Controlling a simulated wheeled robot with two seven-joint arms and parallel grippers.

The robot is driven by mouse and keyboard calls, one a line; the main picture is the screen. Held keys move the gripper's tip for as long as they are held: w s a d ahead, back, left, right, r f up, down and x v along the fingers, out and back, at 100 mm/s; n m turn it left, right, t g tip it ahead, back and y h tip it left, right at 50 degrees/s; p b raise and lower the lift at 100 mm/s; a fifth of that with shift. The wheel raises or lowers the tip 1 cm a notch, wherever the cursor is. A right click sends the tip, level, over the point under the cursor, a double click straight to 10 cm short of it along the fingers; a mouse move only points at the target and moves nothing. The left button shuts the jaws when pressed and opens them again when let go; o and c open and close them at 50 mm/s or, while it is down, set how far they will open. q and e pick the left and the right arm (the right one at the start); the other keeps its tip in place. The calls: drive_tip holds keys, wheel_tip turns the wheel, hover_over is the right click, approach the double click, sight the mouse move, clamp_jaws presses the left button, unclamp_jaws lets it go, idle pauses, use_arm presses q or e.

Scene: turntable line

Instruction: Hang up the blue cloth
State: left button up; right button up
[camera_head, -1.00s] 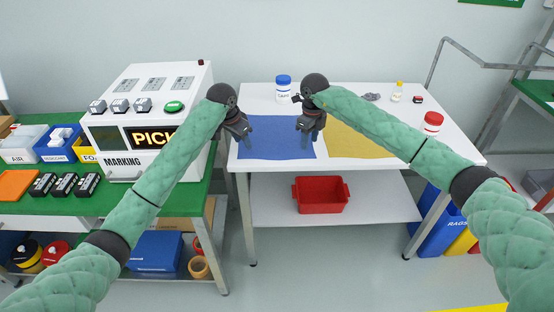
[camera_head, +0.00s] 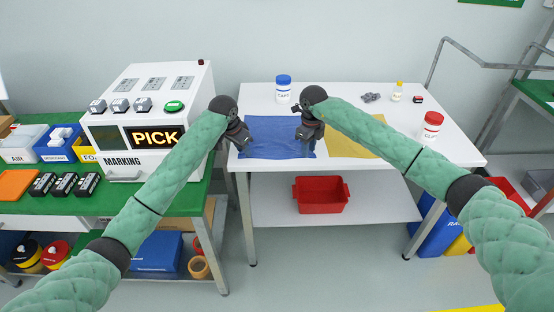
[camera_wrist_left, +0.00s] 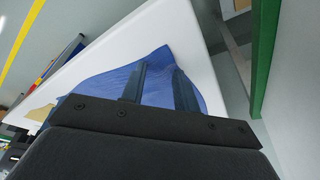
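The blue cloth (camera_head: 275,138) lies rumpled on the left part of the white table (camera_head: 350,98), its edges wavy. My left gripper (camera_head: 242,143) points down at the cloth's left edge. In the left wrist view, its two fingers (camera_wrist_left: 160,88) stand apart, with blue cloth (camera_wrist_left: 105,85) visible between and beside them. I see no clear pinch there. My right gripper (camera_head: 311,143) points down at the cloth's right edge, close to the yellow cloth (camera_head: 352,143). Its fingertips are too small to read.
A CAPS jar (camera_head: 283,90) stands behind the blue cloth. A red-lidded jar (camera_head: 431,125) and small items stand at the table's right. A red bin (camera_head: 321,196) is on the lower shelf. The marking machine (camera_head: 150,110) stands left. Grey metal rails (camera_head: 490,66) are at right.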

use_arm(q)
clamp_jaws()
use_arm(e)
clamp_jaws()
use_arm(q)
drive_tip(key=shift+r, duration=0.1)
use_arm(e)
drive_tip(key=shift+r, duration=0.15)
